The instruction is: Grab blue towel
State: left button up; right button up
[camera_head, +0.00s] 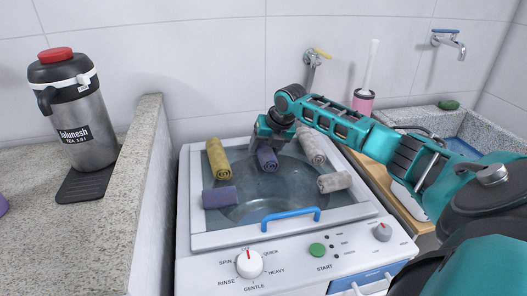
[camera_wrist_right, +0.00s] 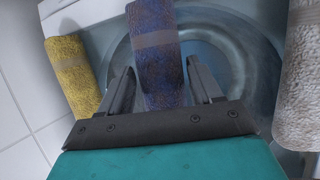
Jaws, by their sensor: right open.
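A rolled blue-purple towel (camera_head: 267,158) lies on the washing machine's glass lid, near its back. My right gripper (camera_head: 268,138) is over its far end. In the right wrist view, this towel (camera_wrist_right: 156,45) runs between the two fingers of the open gripper (camera_wrist_right: 160,75), with a visible gap at each side. I cannot tell how far down the fingers reach. A second blue-purple rolled towel (camera_head: 219,197) lies at the front left of the lid, clear of the gripper. My left gripper is not in view.
A yellow rolled towel (camera_head: 217,158) lies left of the gripper, and two whitish rolls (camera_head: 312,147) (camera_head: 335,182) lie to its right. The washing machine (camera_head: 200,265) has a blue handle (camera_head: 290,217). A low stone wall (camera_head: 146,180) and a steel jug (camera_head: 80,115) stand left.

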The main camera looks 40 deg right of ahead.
jog(key=shift+c, duration=0.5)
jog(key=c, duration=0.6)
jog(key=shift+r, duration=0.1)
